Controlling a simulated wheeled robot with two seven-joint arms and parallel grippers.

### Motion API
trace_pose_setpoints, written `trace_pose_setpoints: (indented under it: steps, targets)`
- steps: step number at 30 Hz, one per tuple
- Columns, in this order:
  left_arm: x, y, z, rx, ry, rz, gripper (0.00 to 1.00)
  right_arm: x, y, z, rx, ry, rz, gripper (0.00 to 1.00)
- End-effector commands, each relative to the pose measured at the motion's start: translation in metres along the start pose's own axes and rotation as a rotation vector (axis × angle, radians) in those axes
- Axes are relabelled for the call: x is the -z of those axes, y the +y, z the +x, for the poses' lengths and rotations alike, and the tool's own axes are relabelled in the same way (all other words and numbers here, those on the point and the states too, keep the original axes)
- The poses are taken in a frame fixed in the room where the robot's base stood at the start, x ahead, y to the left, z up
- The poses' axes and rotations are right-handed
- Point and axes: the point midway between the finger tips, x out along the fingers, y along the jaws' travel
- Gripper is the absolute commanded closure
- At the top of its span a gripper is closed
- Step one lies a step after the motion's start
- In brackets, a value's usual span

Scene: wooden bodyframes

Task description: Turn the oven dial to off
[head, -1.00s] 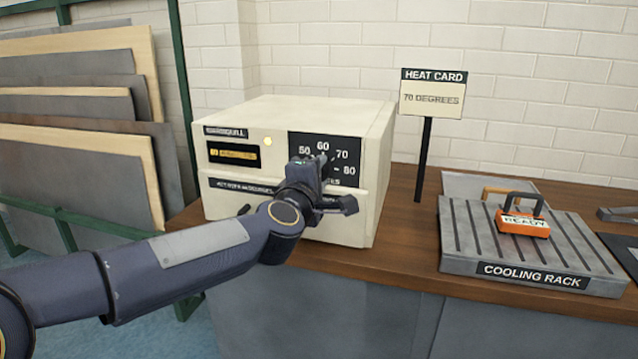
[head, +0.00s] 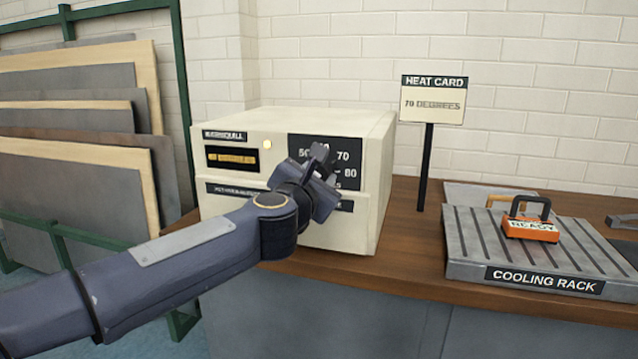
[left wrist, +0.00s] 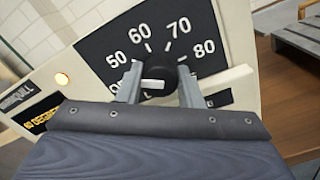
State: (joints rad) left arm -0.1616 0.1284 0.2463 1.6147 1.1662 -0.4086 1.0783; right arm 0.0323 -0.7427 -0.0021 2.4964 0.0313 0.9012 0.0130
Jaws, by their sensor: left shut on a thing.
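The oven (head: 290,122) is a cream box on the wooden counter, with a black dial panel (head: 350,172) at its front right. My left gripper (head: 322,158) is at this panel and hides the dial in the head view. In the left wrist view the round black dial (left wrist: 164,72) sits between the two fingers of my left gripper (left wrist: 160,85), which is shut on it. The dial's white pointer (left wrist: 152,84) lies towards the left, near a partly hidden label beginning with O. The numbers 50 to 80 show around it. My right gripper is not in view.
A lit yellow lamp (head: 267,144) and an amber display (head: 232,157) are on the oven front. A heat card (head: 433,99) reading 70 degrees stands right of the oven. A cooling rack (head: 470,240) holds an orange READY block (head: 530,229). Panels lean at the left.

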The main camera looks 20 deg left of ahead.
Motion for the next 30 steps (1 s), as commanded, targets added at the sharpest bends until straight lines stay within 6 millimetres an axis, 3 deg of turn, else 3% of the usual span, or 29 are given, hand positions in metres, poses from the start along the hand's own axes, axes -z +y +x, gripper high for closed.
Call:
trace_pose_setpoints:
  steps: [15,30]
  targets:
    - [0.003,-0.001,0.000,0.001,0.003,-0.422,0.90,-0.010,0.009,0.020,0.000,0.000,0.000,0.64]
    - [0.003,-0.001,0.001,0.001,0.005,-0.564,0.90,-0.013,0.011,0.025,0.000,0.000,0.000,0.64]
